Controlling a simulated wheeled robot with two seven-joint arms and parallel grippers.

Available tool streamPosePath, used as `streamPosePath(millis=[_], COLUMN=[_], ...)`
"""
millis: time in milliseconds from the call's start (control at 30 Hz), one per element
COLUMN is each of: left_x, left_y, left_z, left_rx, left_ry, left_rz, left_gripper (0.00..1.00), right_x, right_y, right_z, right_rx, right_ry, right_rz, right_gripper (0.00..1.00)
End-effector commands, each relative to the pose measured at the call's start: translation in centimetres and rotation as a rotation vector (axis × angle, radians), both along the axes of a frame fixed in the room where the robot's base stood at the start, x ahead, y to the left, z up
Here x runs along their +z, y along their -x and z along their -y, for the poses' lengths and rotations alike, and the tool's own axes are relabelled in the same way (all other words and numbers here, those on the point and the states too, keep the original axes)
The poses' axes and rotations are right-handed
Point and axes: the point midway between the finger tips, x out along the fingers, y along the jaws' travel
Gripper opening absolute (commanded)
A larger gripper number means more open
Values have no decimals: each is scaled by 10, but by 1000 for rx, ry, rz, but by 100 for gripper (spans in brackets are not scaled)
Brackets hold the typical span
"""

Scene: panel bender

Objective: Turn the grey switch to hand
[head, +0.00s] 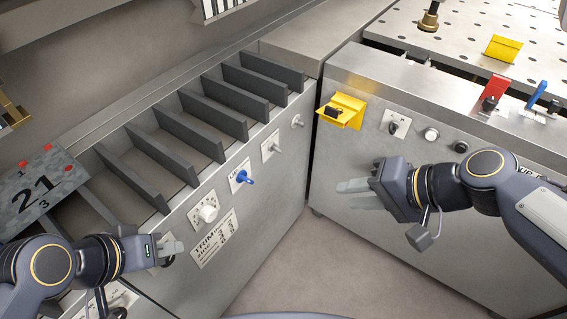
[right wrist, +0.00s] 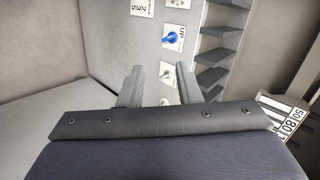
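A grey switch (head: 271,147) on a pale plate sits on the front of the left cabinet, right of the blue switch (head: 241,177). Its plate's lettering is too small to read. In the right wrist view, the grey switch (right wrist: 167,73) shows beyond the fingers, below the blue switch marked UP. My right gripper (head: 354,193) is open and empty in front of the right cabinet, apart from the switch. My left gripper (head: 174,249) is at the lower left, close to the left cabinet's front near a black knob; its finger gap cannot be made out.
A small grey knob (head: 297,122) sits right of the grey switch and a white dial (head: 207,209) left of it. The right cabinet has a yellow bracket (head: 342,110), a black switch (head: 393,127) and a red switch (head: 495,88). The floor (head: 285,255) between the cabinets is clear.

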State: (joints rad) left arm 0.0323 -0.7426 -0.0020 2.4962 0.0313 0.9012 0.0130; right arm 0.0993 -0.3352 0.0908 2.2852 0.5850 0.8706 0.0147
Motion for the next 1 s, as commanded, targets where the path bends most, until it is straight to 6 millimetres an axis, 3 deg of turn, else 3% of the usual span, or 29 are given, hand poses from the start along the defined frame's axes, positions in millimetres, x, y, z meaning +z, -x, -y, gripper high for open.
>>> streamPosePath(millis=[33, 167, 300, 500, 600, 700, 867, 1000], left_x=[-25, -68, -131, -200, -219, -227, -229, -231], left_y=[0, 0, 0, 0, 0, 0, 0, 0], left_z=[0, 0, 0, 0, 0, 0, 0, 0], left_rx=[0, 0, 0, 0, 0, 0, 0, 0], left_ry=[0, 0, 0, 0, 0, 0, 0, 0], left_rz=[0, 0, 0, 0, 0, 0, 0, 1], left_gripper=[30, 30, 30, 30, 30, 30, 30, 30], right_x=[-22, -53, -104, -176, -202, -217, -220, -219], right_y=[-11, -48, -111, -200, -231, -249, -262, -273], right_z=[-7, -28, -53, -68, -68, -67, -72, -89], right_rx=[-12, -66, -172, -362, -441, -491, -514, -512], right_ry=[-52, -237, -517, -897, -1023, -1100, -1137, -1135], right_rz=[-29, -115, -252, -454, -525, -568, -587, -588], right_gripper=[31, 31, 31, 31, 31, 31, 31, 31])
